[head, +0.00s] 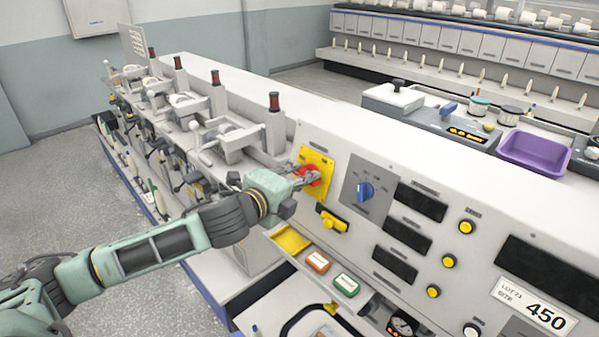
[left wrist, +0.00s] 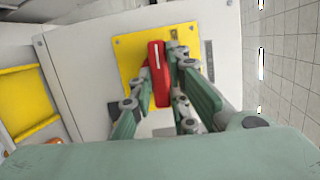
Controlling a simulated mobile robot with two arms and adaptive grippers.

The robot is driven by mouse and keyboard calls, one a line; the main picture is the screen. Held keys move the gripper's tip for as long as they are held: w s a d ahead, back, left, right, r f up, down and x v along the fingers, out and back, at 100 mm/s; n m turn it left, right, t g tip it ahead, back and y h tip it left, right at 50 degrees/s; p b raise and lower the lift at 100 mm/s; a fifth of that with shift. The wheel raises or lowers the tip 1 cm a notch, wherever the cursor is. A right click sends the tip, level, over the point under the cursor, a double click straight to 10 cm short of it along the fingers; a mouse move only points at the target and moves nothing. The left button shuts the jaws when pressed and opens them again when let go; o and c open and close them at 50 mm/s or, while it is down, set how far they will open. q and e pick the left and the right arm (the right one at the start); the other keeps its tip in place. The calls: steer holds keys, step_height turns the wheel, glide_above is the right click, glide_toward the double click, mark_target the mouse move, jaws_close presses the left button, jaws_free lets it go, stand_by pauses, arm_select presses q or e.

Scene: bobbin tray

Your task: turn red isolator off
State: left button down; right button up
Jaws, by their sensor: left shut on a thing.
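The red isolator (head: 311,177) is a red rotary handle on a yellow plate (head: 322,161) at the left end of the machine's sloped panel. It also shows in the left wrist view (left wrist: 157,72), where its white line runs along the handle's length, close to upright in that picture. My left gripper (head: 302,177) is at the plate, its fingers on either side of the handle and shut on it. In the head view the fingers hide part of the handle. My right gripper is in neither view.
Right of the isolator are a blue selector knob (head: 365,191), dark displays and yellow buttons (head: 467,226). Below it are a yellow lever (head: 333,221), a yellow tray (head: 290,239) and orange and green blocks. A purple bin (head: 535,151) stands on the machine top.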

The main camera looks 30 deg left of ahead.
arm_select(q)
steer(key=shift+n, duration=0.5)
steer(key=c, duration=1.7)
jaws_free()
steer(key=shift+a, duration=0.1)
steer(key=shift+v, duration=3.7)
steer(key=shift+r, duration=0.1)
